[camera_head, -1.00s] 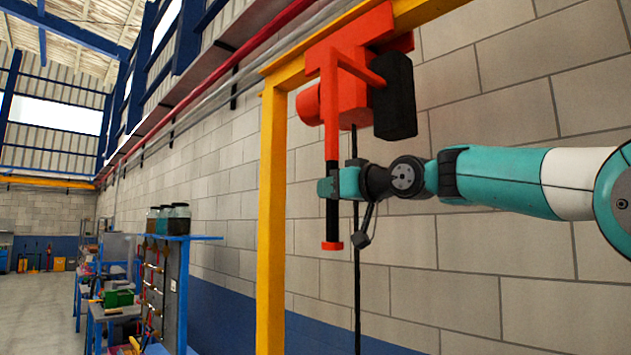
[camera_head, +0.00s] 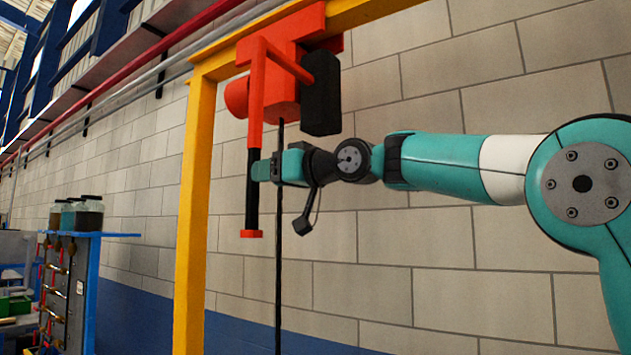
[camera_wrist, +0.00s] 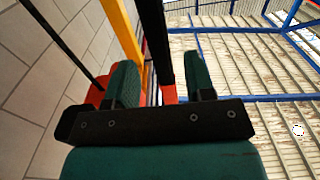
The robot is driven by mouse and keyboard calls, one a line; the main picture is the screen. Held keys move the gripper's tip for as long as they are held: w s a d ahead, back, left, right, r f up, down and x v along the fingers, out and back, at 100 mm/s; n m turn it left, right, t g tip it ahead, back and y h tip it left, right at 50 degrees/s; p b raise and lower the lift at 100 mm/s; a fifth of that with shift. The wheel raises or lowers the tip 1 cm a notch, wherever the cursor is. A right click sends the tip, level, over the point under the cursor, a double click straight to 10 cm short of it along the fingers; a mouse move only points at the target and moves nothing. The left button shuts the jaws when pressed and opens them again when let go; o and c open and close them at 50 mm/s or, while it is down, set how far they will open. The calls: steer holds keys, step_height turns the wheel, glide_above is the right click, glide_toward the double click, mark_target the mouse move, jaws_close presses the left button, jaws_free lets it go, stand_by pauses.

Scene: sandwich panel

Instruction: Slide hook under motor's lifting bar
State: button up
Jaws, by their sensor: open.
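The orange-red hoist (camera_head: 271,97) hangs from a yellow beam in the head view. A red arm drops from it to an upright black handle (camera_head: 252,215) with a red end. My gripper (camera_head: 260,170) is at the handle's upper part, coming from the right. In the wrist view my gripper (camera_wrist: 162,82) has its two green fingers apart, with the black handle (camera_wrist: 154,40) showing between them. I cannot tell whether either finger touches it. A thin black line (camera_head: 279,270) hangs from the hoist and leaves the frame below. No hook, motor or lifting bar is visible.
A yellow post (camera_head: 194,210) stands left of the handle and joins the yellow beam (camera_head: 235,48). A block wall (camera_head: 450,270) lies behind. A blue rack (camera_head: 88,280) with jars (camera_head: 78,213) on top stands at the left. Space below my arm looks clear.

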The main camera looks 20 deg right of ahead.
steer(key=b+v, duration=0.4)
steer(key=v, duration=0.8)
steer(key=shift+s+d, duration=0.2)
steer(key=s+a+f+m+g+h, duration=0.1)
steer(key=s+a+f+g, duration=0.2)
steer(key=f, duration=0.8)
steer(key=s+a+f+g+h, duration=0.2)
steer(key=s+a+f+g, duration=0.1)
steer(key=f, duration=0.8)
steer(key=s+f+g+h, duration=0.3)
steer(key=s+f+g, duration=0.5)
steer(key=s+f, duration=1.2)
step_height(320, 180, down, 2)
steer(key=shift+s+d+f+h, duration=0.15)
steer(key=shift+s+d+h, duration=0.05)
steer(key=shift+d+h, duration=0.25)
